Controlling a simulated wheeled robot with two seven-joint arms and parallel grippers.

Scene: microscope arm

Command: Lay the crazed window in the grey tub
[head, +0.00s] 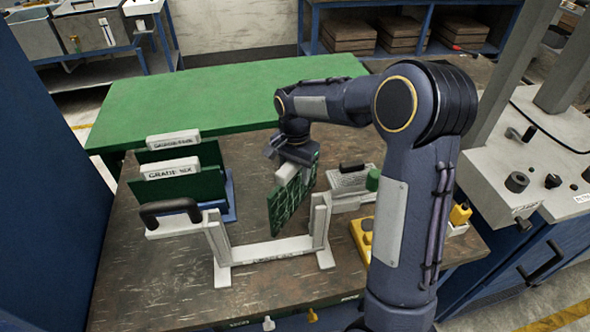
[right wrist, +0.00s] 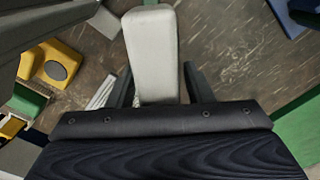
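A green panel (head: 292,202) with a web of pale lines, which looks like the crazed window, hangs upright and slightly tilted above the bench. Its pale grip block (head: 286,173) is between the fingers of my right gripper (head: 288,162). In the right wrist view, the block (right wrist: 152,50) fills the gap of the right gripper (right wrist: 156,88); the panel below it is hidden. My left gripper is not in view.
A white upright frame (head: 268,250) stands below and in front of the panel. Left are a black handle (head: 170,210) and a blue rack (head: 230,205) with labelled green panels. A yellow item (head: 362,238) lies right. The green mat (head: 230,95) behind is clear.

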